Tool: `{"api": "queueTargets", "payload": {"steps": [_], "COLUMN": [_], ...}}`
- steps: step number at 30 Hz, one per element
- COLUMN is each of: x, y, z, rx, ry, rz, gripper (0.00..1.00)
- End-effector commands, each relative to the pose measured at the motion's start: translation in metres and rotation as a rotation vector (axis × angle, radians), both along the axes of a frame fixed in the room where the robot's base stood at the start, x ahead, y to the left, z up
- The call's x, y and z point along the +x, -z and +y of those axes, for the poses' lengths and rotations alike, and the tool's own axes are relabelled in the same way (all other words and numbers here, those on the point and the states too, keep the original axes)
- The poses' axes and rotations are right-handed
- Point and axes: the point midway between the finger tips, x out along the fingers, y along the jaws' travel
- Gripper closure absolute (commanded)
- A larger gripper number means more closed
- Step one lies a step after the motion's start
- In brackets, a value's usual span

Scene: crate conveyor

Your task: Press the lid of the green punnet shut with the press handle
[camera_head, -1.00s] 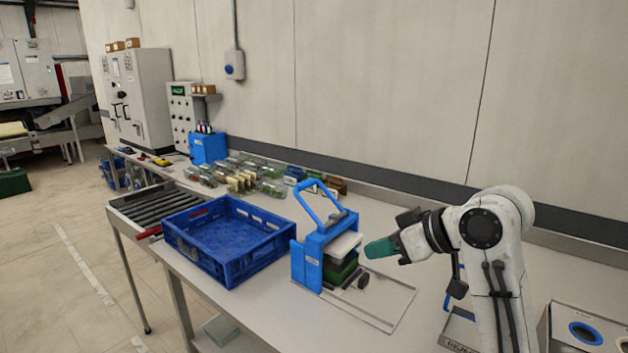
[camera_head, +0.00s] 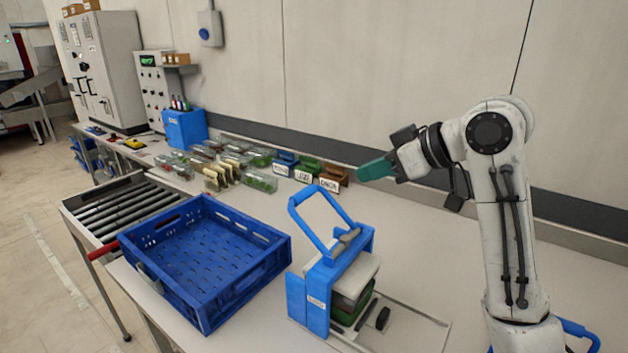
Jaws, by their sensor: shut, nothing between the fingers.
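The blue press (camera_head: 318,297) stands on the bench right of the blue crate. Its blue looped handle (camera_head: 318,219) is raised and leans to the left. The press's pale plate (camera_head: 359,277) sits just above the green punnet (camera_head: 352,307). The punnet is inside the press and partly hidden by the plate and frame, so I cannot tell how its lid sits. My gripper (camera_head: 362,173), with green fingers, is shut and empty. It is in the air right of the handle and higher in the picture, apart from the press.
The empty blue crate (camera_head: 204,318) stands left of the press, beside the roller conveyor (camera_head: 120,212). Clear punnets (camera_head: 262,182) and small labelled boxes (camera_head: 306,171) line the back near the wall.

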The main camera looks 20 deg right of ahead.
Motion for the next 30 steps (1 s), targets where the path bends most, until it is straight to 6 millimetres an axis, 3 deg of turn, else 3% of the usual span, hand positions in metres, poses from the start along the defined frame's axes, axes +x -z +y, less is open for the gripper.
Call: {"api": "queueTargets", "payload": {"steps": [14,30], "x": [0.009,0.075], "y": [0.007,0.061], "z": [0.007,0.055], "rx": [0.002,0.0], "ry": [-0.001,-0.002], "rz": [0.004,0.004], "gripper": [1.0,1.0]}}
